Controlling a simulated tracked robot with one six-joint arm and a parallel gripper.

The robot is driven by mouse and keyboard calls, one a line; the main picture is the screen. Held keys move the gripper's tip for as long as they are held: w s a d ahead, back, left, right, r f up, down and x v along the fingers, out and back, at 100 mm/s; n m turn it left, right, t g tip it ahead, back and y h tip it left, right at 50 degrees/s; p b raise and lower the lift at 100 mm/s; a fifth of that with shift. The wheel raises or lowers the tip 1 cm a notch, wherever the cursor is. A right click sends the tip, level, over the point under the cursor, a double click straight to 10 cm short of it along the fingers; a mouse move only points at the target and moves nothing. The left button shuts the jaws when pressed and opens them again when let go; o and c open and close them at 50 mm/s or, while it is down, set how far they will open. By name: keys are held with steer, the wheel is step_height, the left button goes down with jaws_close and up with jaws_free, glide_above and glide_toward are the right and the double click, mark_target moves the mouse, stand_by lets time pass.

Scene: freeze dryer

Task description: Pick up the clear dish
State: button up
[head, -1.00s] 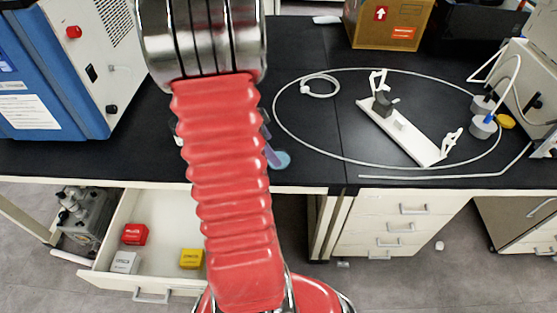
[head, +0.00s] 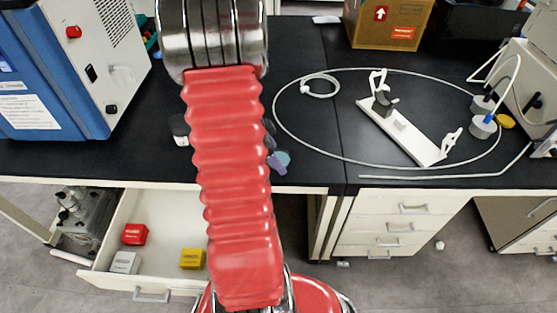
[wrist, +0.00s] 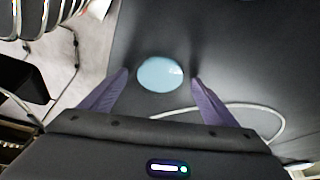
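The clear dish (wrist: 160,74) is a round, pale blue disc lying flat on the black bench top. In the wrist view it sits between and slightly beyond the two purple fingertips of my gripper (wrist: 160,76), which are wide apart. In the head view only part of the dish (head: 283,158) shows, near the front edge of the bench. One purple finger of my gripper (head: 276,163) shows beside it there. My red arm hides the rest of the gripper and dish. I cannot tell the exact height of the fingers above the bench.
A dark-capped bottle (head: 180,130) stands left of my arm. A white tube (head: 340,71) loops over the bench on the right, around a white stand (head: 400,132). A blue machine (head: 60,70) stands at left. An open drawer (head: 155,240) below holds small coloured boxes.

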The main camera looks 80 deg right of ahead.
steer(key=c, duration=1.1)
steer(key=shift+r, duration=0.1)
step_height(320, 180, up, 10)
stand_by(0.7)
